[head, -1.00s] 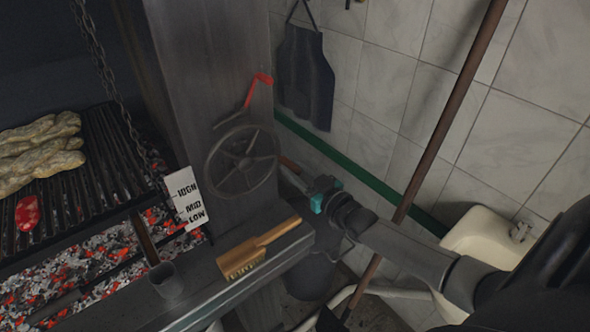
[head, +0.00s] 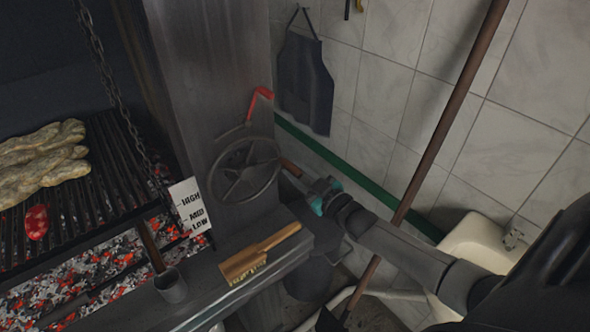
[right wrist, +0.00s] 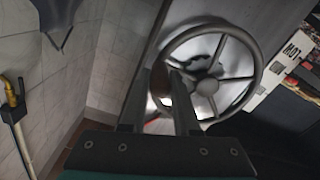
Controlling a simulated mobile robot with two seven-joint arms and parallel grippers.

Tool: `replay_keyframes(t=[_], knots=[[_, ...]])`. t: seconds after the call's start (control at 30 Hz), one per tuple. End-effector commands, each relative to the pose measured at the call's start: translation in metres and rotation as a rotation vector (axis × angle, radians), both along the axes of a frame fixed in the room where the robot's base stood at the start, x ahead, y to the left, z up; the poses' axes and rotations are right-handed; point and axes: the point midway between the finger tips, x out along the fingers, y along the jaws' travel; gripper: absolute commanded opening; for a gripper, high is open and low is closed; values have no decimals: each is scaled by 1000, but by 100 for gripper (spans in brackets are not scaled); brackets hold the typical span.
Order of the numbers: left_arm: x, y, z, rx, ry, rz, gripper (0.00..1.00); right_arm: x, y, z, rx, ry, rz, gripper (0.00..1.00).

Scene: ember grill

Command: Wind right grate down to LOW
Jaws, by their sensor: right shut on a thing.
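The grey handwheel (head: 247,172) is on the steel post, with a brown handle (head: 291,168) at its right side. My right gripper (head: 304,178) reaches the wheel from the right and is shut on this handle. In the right wrist view the handle (right wrist: 160,84) sits between the two fingers (right wrist: 160,100), beside the wheel rim (right wrist: 257,75). The right grate (head: 80,215) hangs over the coals on a chain. A white HIGH, MID, LOW plate (head: 183,190) stands at its right; the grate's exact level against it cannot be told. My left gripper is out of view.
A red-handled lever (head: 262,92) is above the wheel. A wooden brush (head: 262,252) and a metal cup (head: 171,286) rest on the front ledge. A brown pole (head: 450,120) leans at right, near a white sink (head: 480,240). Meat (head: 40,165) lies on the grate.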

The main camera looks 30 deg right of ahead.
Motion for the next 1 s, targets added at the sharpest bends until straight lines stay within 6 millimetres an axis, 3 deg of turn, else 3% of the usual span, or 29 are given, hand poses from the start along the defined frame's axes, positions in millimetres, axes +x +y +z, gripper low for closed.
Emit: replay_keyframes(t=[0.03, 0.2, 0.6, 0.63, 0.9, 1.0], knots=[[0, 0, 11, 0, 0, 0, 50, 2, -1, 16, -38, -20, 0, 0], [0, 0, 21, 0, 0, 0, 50, 2, -1, 25, -148, -32, -1, 0], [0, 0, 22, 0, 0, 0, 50, 3, -1, 26, -182, -37, 1, 0], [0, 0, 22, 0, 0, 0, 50, 3, -1, 26, -182, -37, 1, 31], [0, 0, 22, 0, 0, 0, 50, 2, -1, 23, -181, -30, 1, 59], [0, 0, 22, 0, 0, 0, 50, 2, -1, 22, -181, -27, 1, 59]])
